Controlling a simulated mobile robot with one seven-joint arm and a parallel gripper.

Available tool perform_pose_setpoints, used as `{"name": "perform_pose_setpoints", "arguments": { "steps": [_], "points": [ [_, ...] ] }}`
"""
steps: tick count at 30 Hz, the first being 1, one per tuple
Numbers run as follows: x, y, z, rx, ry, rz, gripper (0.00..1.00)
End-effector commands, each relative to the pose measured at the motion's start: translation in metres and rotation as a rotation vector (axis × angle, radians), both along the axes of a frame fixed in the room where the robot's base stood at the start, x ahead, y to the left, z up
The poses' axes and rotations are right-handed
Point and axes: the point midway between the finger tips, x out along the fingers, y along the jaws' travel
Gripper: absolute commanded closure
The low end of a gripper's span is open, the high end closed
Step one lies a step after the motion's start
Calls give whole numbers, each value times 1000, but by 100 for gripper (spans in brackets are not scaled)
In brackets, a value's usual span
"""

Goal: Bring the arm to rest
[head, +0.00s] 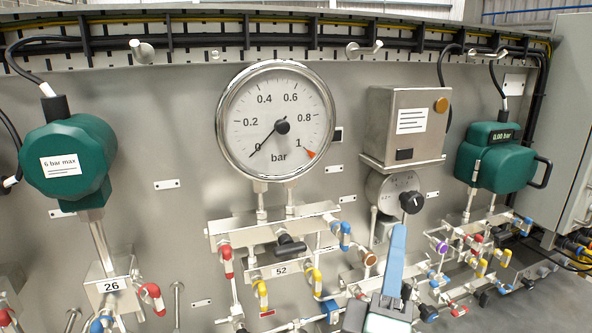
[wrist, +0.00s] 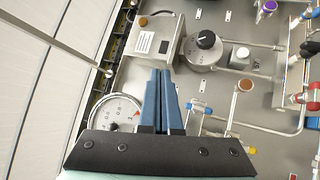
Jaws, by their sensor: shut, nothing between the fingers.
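My gripper (head: 399,228) is in the lower right of the head view, its blue fingers pointing up the picture, in front of the panel. In the wrist view the two blue fingers of my gripper (wrist: 161,72) lie together at the tips, shut with nothing between them. In the head view the fingertips appear just below the black knob (head: 411,202) of a small gauge (head: 386,190). The knob also shows in the wrist view (wrist: 206,40), to the right of the fingertips. I cannot tell the gap to the panel.
A large round gauge (head: 275,122) reads about 0 bar. A steel box (head: 406,125) with an orange button stands right of it. Green transmitters (head: 70,160) (head: 495,158) are at both sides. Pipes and coloured valve handles, such as a red one (head: 226,262), stick out along the bottom.

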Motion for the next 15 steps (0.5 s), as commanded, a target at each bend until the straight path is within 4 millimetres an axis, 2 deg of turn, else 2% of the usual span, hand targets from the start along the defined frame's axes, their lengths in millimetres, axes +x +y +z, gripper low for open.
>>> {"name": "perform_pose_setpoints", "arguments": {
  "steps": [1, 5, 9, 12, 15],
  "points": [
    [-4, 11, 20, 115, -97, 79, 100],
    [-22, 42, 81, 477, -337, 358, 100],
    [-54, 77, 135, 828, -519, 702, 100],
    [-77, 98, 162, 1014, -580, 914, 100],
    [-95, 112, 179, 1134, -605, 1060, 100]
  ]
}}
